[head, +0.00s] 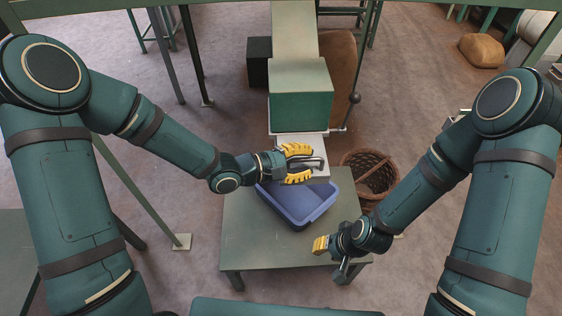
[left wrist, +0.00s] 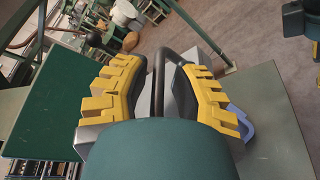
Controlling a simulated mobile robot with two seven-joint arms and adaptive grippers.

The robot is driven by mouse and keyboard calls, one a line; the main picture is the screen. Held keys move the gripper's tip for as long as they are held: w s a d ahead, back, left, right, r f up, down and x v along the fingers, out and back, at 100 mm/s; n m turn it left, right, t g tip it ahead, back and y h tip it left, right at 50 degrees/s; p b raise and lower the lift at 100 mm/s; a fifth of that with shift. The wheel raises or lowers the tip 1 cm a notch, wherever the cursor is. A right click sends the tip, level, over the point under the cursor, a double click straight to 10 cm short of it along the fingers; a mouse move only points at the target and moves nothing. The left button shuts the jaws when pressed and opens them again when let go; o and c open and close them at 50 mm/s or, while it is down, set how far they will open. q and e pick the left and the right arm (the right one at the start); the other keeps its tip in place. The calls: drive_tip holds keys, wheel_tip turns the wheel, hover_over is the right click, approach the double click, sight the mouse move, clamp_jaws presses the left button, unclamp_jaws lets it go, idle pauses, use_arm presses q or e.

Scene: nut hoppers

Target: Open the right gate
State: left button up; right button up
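A grey gate plate (head: 318,174) with a dark bar handle (head: 312,163) shows at the mouth of the green hopper box (head: 300,98) in the head view. My left gripper (head: 298,163) is at this handle, its yellow fingers spread. In the left wrist view the handle (left wrist: 158,85) stands between the two open fingers, which do not look closed on it. I cannot tell whether a finger touches it. Only one hopper is in clear view. My right gripper (head: 322,245) is low over the table's right side, away from the gate; its opening is unclear.
A blue bin (head: 316,217) sits on the green table (head: 240,240) below the gate. A lever with a ball knob (head: 354,98) sticks out right of the hopper. A wicker basket (head: 372,170) stands on the floor right of the table. The table's front left is clear.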

use_arm(q)
drive_tip(key=v, duration=1)
drive_tip(key=shift+s, duration=0.1)
drive_tip(key=s+a+f+m+y, duration=0.1)
drive_tip(key=a+f+y, duration=0.15)
drive_tip(key=f, duration=0.65)
drive_tip(key=s+a+f+m+y, duration=0.15)
drive_tip(key=f+y, duration=0.25)
drive_tip(key=f, duration=0.4)
drive_tip(key=s+a+f+m+g+y, duration=0.1)
drive_tip(key=s+f+m+g+y, duration=0.5)
drive_tip(key=s+f, duration=0.55)
drive_tip(key=w+d+r+m+t+h, duration=0.1)
drive_tip(key=w+d+r+h, duration=0.1)
drive_tip(key=w+r, duration=0.2)
drive_tip(key=shift+w+d+r, duration=0.2)
drive_tip(key=shift+w+r, duration=0.1)
drive_tip(key=shift+r, duration=0.5)
